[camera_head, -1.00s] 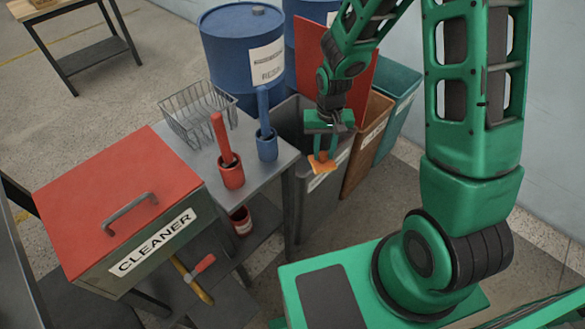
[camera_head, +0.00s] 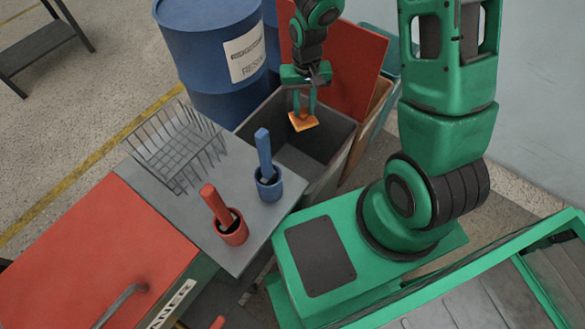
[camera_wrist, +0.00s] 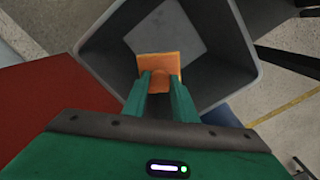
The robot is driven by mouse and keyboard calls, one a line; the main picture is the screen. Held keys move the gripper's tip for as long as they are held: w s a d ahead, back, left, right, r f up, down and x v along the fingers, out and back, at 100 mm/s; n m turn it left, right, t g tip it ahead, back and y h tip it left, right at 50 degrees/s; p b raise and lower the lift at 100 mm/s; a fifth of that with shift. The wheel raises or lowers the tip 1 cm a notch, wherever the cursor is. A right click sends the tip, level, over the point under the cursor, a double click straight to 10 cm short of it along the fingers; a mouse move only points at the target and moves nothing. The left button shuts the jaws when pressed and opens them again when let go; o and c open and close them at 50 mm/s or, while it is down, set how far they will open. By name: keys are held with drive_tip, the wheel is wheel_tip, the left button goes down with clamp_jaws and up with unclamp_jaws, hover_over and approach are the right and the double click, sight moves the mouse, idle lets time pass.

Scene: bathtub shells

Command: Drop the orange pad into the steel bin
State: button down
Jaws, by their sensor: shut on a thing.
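The orange pad (camera_head: 303,121) is held between the fingertips of my gripper (camera_head: 305,108), which is shut on it. The pad also shows in the wrist view (camera_wrist: 160,67), in front of the green fingers. The steel bin (camera_head: 345,133) is a grey, open-topped bin with a dark inside. In the head view the pad appears over the bin's opening. In the wrist view the bin's rim (camera_wrist: 240,40) surrounds the pad and the bin's floor shows beyond it. The exact height of the pad over the rim is hard to tell.
A red panel (camera_head: 338,68) stands upright behind the bin, and a blue drum (camera_head: 205,50) is at the back left. A grey table beside the bin bears a wire basket (camera_head: 172,145), a blue cup (camera_head: 267,185) and a red cup (camera_head: 231,228). A red-lidded box (camera_head: 90,255) is at lower left.

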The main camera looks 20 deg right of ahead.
sight(300, 116)
drive_tip(key=f, duration=0.2)
drive_tip(key=a+f, duration=0.1)
drive_tip(key=shift+f, duration=0.35)
drive_tip(key=shift+a+f, duration=0.1)
drive_tip(key=shift+f, duration=0.85)
drive_tip(key=c, duration=1.4)
unclamp_jaws()
drive_tip(key=shift+o, duration=0.2)
wheel_tip(300, 116, up, 10)
drive_tip(key=shift+w+f, duration=0.1)
drive_tip(key=shift+w, duration=0.05)
drive_tip(key=shift+r, duration=0.5)
